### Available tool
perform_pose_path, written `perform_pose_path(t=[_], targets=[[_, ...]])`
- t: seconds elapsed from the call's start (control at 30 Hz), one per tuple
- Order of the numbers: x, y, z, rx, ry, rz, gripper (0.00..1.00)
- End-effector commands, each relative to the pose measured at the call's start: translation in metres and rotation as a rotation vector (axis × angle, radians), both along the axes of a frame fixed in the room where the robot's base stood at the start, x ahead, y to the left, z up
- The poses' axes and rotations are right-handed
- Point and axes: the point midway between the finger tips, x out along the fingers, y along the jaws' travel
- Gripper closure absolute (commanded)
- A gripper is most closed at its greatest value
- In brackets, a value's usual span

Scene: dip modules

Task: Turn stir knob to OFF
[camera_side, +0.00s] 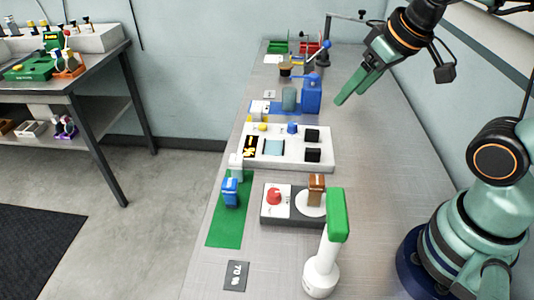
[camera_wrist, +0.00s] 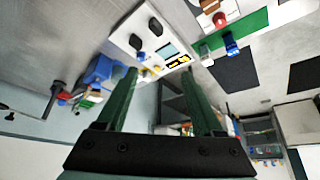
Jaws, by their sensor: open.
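A red knob (camera_side: 274,196) sits on the white panel of a dark grey unit (camera_side: 283,220) in the middle front of the side view. I take it for the stir knob; its markings are too small to read. A brown bottle (camera_side: 316,188) stands on the unit's white round plate. The red knob also shows at the top of the wrist view (camera_wrist: 219,19). My gripper (camera_side: 346,100) is raised at the upper right, well behind and above the unit, touching nothing. Its green fingers are apart and empty in the wrist view (camera_wrist: 158,74).
A white module (camera_side: 290,158) with black blocks and a pale screen lies behind the unit. A white-and-green upright device (camera_side: 322,265) stands close in front of it. The bench's right side is clear.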

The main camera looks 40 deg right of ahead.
Motion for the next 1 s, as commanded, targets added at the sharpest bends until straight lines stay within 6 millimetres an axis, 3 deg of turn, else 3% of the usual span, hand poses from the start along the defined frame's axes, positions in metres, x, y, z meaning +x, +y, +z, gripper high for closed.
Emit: perform_pose_path(t=[0.17, 0.37, 0.73, 1.0], targets=[[0.005, 0.008, -0.002, 0.023, 0.031, -0.019, 0.31], [0.024, 0.041, -0.015, 0.101, 0.163, -0.125, 0.31], [0.05, 0.119, -0.067, 0.145, 0.413, -0.398, 0.31], [0.052, 0.146, -0.091, 0.129, 0.479, -0.508, 0.31]])
